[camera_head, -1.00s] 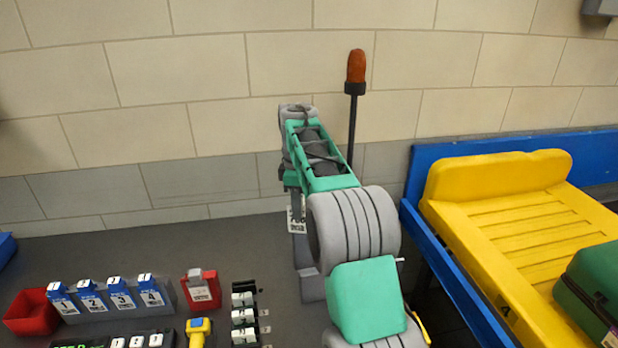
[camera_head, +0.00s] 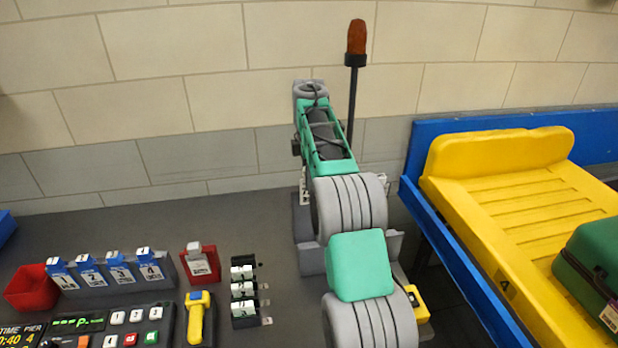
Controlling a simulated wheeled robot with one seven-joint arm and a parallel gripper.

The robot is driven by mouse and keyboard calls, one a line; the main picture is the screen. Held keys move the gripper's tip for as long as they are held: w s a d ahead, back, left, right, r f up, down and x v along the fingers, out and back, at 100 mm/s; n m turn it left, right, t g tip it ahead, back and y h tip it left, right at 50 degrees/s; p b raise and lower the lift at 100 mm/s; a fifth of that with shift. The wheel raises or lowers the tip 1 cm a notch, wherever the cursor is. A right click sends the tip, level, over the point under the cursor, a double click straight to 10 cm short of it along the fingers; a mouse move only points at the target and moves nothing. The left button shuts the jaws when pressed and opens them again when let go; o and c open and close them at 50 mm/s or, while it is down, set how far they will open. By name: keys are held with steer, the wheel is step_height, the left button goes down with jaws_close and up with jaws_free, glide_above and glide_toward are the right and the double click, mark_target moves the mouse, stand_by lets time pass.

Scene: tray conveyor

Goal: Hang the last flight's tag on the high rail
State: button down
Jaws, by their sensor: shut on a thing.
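My gripper (camera_head: 303,184) is mostly hidden behind my own arm, near a grey stand (camera_head: 303,222) by the wall. A small sliver of a white tag (camera_head: 304,197) shows at its fingers, with the rest hidden. I cannot read it now. Blue-and-white numbered cards 1 to 4 stand in a grey rack (camera_head: 165,272) at the left. A white tag with print stands in a red holder (camera_head: 201,258) right of them. A high rail cannot be made out clearly; my arm covers the area around the stand.
A dark panel (camera_head: 92,341) with keys, a yellow handheld device (camera_head: 200,318) and a black rack with white pieces (camera_head: 244,292) lie at the front. A red bin (camera_head: 30,287) stands left. A yellow tray (camera_head: 510,215) on a blue conveyor (camera_head: 450,255) holds a green suitcase (camera_head: 593,265).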

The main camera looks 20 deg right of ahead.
steer(key=shift+f+b, duration=2.25)
steer(key=shift+f, duration=0.25)
steer(key=c, duration=1)
jaws_free()
steer(key=shift+c, duration=0.2)
steer(key=shift+r, duration=0.1)
